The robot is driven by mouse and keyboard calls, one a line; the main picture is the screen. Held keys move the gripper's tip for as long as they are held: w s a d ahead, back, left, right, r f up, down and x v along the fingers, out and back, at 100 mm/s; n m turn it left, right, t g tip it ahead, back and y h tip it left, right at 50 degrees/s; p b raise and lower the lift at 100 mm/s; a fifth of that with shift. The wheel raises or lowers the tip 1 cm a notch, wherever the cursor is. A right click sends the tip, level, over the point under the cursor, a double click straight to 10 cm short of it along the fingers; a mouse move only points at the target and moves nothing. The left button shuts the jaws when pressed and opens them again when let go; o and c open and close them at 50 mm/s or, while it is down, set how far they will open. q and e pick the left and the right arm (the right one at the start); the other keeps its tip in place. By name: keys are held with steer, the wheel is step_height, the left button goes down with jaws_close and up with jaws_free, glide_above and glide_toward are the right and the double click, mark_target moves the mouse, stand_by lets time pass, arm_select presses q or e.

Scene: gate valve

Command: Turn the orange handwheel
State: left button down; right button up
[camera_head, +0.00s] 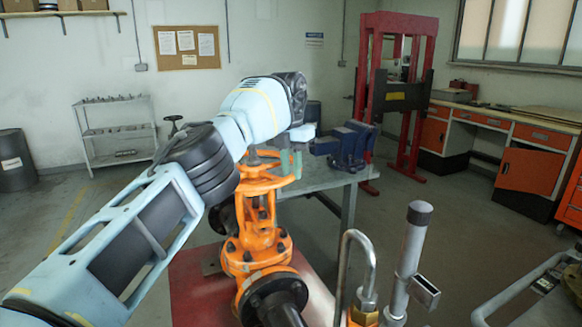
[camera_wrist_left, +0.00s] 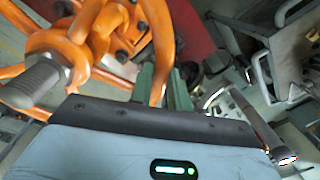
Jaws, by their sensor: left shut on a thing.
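The orange handwheel (camera_head: 256,184) sits on top of the orange gate valve (camera_head: 257,243) in the head view, partly hidden by my left arm. My left gripper (camera_head: 291,164) reaches its right side from above. In the left wrist view, the gripper's two green fingers (camera_wrist_left: 161,88) stand on either side of the orange rim of the handwheel (camera_wrist_left: 159,45) and are shut on it. The threaded stem (camera_wrist_left: 32,84) and hub show at the left of that view. My right gripper is not in view.
A workbench (camera_head: 325,180) with a blue vise (camera_head: 346,145) stands just behind the valve. A bent metal pipe (camera_head: 345,265) and a grey upright tube (camera_head: 409,255) rise at the front right. A red press frame (camera_head: 418,100) stands farther back. Open floor lies at the left.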

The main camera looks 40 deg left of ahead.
arm_select(q)
steer(key=shift+r, duration=0.15)
steer(key=c, duration=1.3)
jaws_free()
steer(key=shift+f, duration=0.2)
